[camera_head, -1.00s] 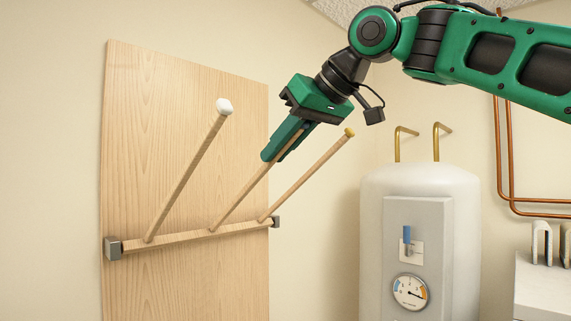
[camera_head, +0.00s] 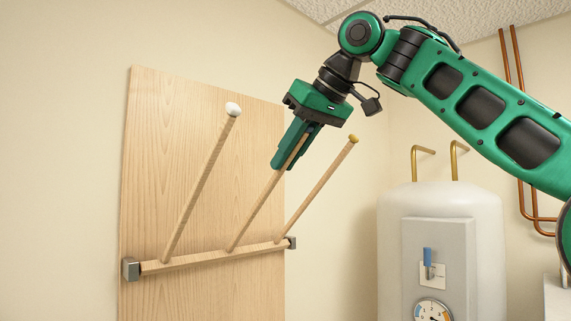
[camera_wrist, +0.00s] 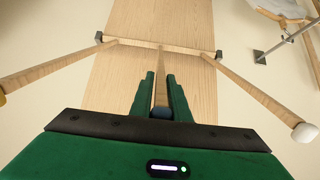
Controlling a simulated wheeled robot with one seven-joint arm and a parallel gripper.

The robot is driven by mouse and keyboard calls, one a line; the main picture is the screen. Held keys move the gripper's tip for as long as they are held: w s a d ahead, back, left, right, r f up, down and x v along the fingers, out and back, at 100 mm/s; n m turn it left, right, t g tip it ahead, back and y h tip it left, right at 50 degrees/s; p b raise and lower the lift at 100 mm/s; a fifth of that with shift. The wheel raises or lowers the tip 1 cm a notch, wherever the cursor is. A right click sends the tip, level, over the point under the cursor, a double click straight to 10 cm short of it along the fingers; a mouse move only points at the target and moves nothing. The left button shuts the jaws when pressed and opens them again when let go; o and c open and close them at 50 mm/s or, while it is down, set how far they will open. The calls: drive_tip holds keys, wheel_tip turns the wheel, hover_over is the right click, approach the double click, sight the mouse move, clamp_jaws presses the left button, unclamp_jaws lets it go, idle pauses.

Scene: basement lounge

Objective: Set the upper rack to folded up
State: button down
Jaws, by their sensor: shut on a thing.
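The upper rack (camera_head: 190,258) is a wooden bar on a wooden wall board (camera_head: 150,170), held between two grey brackets. Three wooden pegs stand out from it and slant upward. The left peg (camera_head: 203,180) has a white tip, the right peg (camera_head: 318,189) a yellow tip. My gripper (camera_head: 282,160) is shut on the middle peg (camera_head: 247,222) near its outer end.
A white boiler tank (camera_head: 440,205) with brass pipes, a blue-handled switch and a gauge stands at the right. Copper pipes (camera_head: 519,120) run on the wall behind it.

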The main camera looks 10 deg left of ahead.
sight(309, 127)
drive_tip(key=shift+w+d+f, duration=0.15)
drive_tip(key=shift+w, duration=0.15)
drive_tip(key=c, duration=2)
unclamp_jaws()
drive_tip(key=shift+c, duration=0.2)
drive_tip(key=shift+o, duration=1.2)
drive_tip(key=shift+w+d, duration=0.1)
drive_tip(key=shift+w, duration=0.05)
drive_tip(key=shift+s+r, duration=0.2)
drive_tip(key=shift+s, duration=0.05)
drive_tip(key=v, duration=0.6)
drive_tip(key=shift+r, duration=0.2)
drive_tip(key=shift+s+d+r, duration=0.15)
drive_tip(key=shift+d+r, duration=0.1)
